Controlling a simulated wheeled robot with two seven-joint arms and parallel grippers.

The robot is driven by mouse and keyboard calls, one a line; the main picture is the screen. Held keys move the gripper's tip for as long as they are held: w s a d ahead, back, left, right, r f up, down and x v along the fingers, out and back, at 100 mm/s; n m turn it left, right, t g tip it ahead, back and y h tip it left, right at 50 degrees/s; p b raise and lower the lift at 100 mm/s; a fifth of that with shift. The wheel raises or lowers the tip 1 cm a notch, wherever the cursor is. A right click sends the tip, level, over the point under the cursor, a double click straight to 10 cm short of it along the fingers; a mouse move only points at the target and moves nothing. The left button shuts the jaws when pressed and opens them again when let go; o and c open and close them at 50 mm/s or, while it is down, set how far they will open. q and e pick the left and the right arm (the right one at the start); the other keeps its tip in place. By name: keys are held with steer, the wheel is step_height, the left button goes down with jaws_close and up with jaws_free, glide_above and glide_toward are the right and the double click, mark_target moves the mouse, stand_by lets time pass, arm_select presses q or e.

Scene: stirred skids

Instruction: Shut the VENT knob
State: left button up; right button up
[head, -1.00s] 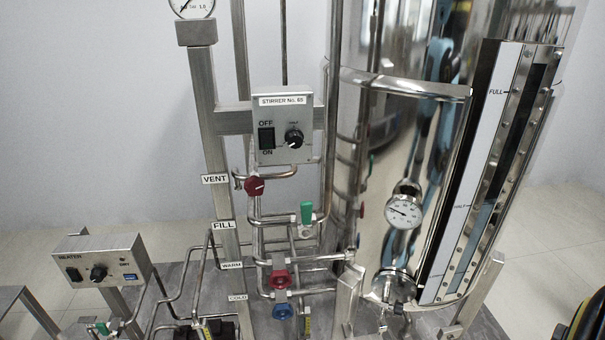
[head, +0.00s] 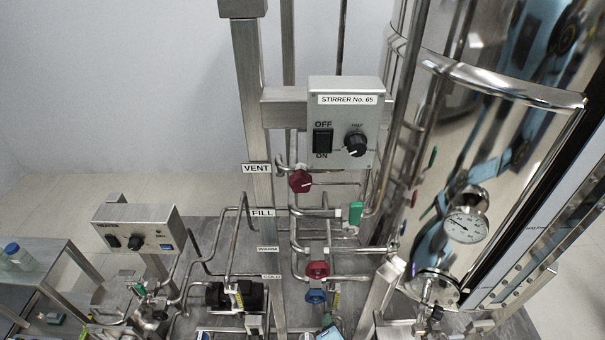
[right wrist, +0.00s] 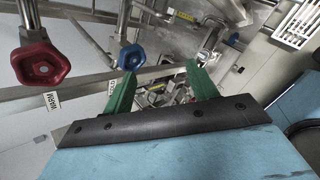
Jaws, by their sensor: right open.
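The VENT knob (head: 300,181) is a dark red knob on a pipe, just right of the VENT label (head: 256,168) in the head view. A pale mark on it points right, along the pipe. My right gripper (right wrist: 161,80) shows in the right wrist view with its two green fingers apart and nothing between them. A red knob (right wrist: 41,66) by the WARM label and a blue knob (right wrist: 132,57) stand beyond it; it appears to touch neither. The VENT knob is not seen in the right wrist view. My left gripper is in neither view.
The stirrer box (head: 343,120) is above the VENT knob. A green-handled valve (head: 355,213) is below right, by the FILL label (head: 263,213). The steel tank (head: 480,150) stands right. The heater box (head: 136,230) is at left. Pipes crowd the middle.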

steer(key=w+a+r+n+t+p, duration=0.1)
steer(key=a+r+n+t, duration=0.15)
steer(key=r, duration=0.65)
steer(key=w+a+r+n+t+p, duration=0.1)
steer(key=w+a+r+n+t, duration=0.2)
steer(key=r, duration=0.7)
steer(key=n+t, duration=0.3)
glide_toward(301, 187)
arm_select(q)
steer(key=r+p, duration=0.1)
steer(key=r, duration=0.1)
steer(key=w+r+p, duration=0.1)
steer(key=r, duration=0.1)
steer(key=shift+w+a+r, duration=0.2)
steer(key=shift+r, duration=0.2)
arm_select(e)
steer(key=w, duration=0.9)
steer(key=shift+w+f, duration=0.15)
steer(key=shift+w, duration=0.1)
steer(key=c, duration=1)
